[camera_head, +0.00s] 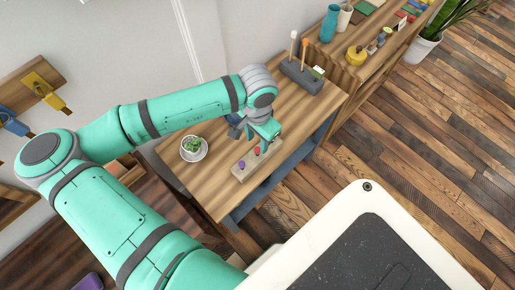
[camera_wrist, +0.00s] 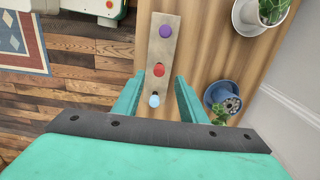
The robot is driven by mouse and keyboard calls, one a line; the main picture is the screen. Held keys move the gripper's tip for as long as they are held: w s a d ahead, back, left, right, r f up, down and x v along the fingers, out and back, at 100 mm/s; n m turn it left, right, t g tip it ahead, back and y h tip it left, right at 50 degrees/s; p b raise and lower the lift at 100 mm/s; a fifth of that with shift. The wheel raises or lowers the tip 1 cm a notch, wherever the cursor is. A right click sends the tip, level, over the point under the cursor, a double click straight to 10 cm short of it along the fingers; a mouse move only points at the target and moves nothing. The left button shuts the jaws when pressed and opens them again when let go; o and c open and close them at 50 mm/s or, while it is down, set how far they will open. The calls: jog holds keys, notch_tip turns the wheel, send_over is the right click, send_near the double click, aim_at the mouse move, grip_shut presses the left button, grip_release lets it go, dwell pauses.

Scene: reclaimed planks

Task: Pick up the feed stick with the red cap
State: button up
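The feed stick with the red cap (camera_wrist: 159,71) stands in a pale rectangular block (camera_wrist: 157,47), between a purple-capped stick (camera_wrist: 166,31) and a light-blue-capped one (camera_wrist: 154,100). Only the caps show from above. My gripper (camera_wrist: 160,78) is open over the block, one finger on each side of the row. In the wrist view the red cap appears between the fingertips; I cannot tell whether they are down to its height. In the head view my gripper (camera_head: 266,138) hides part of the block (camera_head: 250,170), with the red cap (camera_head: 257,151) just below it and the purple cap (camera_head: 241,164) clear.
A small potted plant (camera_head: 193,148) on a white saucer stands left of the block. A blue pot (camera_wrist: 222,97) stands close to my right finger in the wrist view. A dark holder (camera_head: 300,76) with tall sticks stands farther back on the wooden tabletop (camera_head: 215,195).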

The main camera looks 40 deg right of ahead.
aim_at(257, 149)
notch_tip(257, 149, down, 4)
jog(key=shift+s+f, duration=0.1)
jog(key=shift+c, duration=0.3)
grip_shut()
jog(key=shift+r, duration=0.2)
notch_tip(257, 149, up, 16)
dwell(1.1)
jog(key=shift+f, duration=0.1)
